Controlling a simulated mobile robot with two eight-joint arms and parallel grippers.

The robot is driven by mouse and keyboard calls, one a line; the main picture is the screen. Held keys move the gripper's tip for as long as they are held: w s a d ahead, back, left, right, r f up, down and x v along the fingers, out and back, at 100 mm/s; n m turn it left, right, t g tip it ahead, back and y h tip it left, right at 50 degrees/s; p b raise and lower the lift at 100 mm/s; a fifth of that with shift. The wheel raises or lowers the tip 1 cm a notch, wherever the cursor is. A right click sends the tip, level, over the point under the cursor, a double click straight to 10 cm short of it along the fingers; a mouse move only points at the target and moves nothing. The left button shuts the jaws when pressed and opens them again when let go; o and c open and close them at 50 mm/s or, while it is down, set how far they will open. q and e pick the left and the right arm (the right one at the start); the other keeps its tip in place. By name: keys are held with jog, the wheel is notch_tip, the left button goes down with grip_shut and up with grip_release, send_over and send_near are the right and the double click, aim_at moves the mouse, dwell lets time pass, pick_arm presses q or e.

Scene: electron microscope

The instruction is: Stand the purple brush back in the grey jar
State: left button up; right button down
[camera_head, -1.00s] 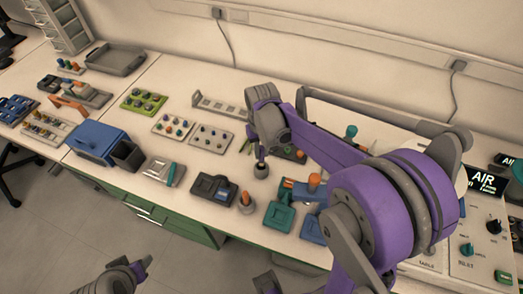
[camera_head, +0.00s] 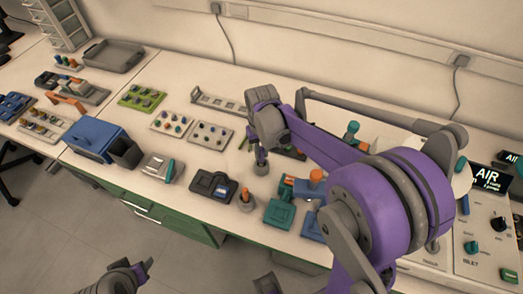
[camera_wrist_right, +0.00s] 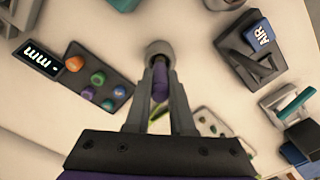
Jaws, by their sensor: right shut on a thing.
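The purple brush (camera_wrist_right: 160,82) is between the fingertips of my right gripper (camera_wrist_right: 160,78), which is shut on it. The grey jar (camera_wrist_right: 159,48) shows as a round rim just beyond the fingertips, in line with the brush. In the head view the jar (camera_head: 261,169) stands on the bench directly below my right gripper (camera_head: 262,155). Whether the brush's lower end is inside the jar is hidden. My left gripper (camera_head: 142,268) is at the lower left, off the bench; its jaws are unclear.
A control panel (camera_head: 485,240) is at the right. My right arm covers the bench's right middle.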

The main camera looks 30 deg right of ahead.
jog(key=shift+f+b, duration=0.65)
jog(key=shift+f, duration=0.4)
jog(key=c, duration=0.7)
grip_release()
notch_tip(320, 180, up, 11)
jog(key=shift+f+p, duration=0.1)
jog(key=shift+p, duration=0.4)
jog(key=s+a+f+n+t+p, duration=0.1)
jog(key=s+a+t, duration=0.1)
jog(key=s, duration=0.5)
jog(key=s+a+f+n+t+p, duration=0.1)
jog(key=s+a+f+t, duration=0.1)
jog(key=s, duration=0.6)
jog(key=a+t, duration=0.1)
jog(key=a, duration=0.1)
jog(key=shift+s+a, duration=0.25)
jog(key=shift+a, duration=0.15)
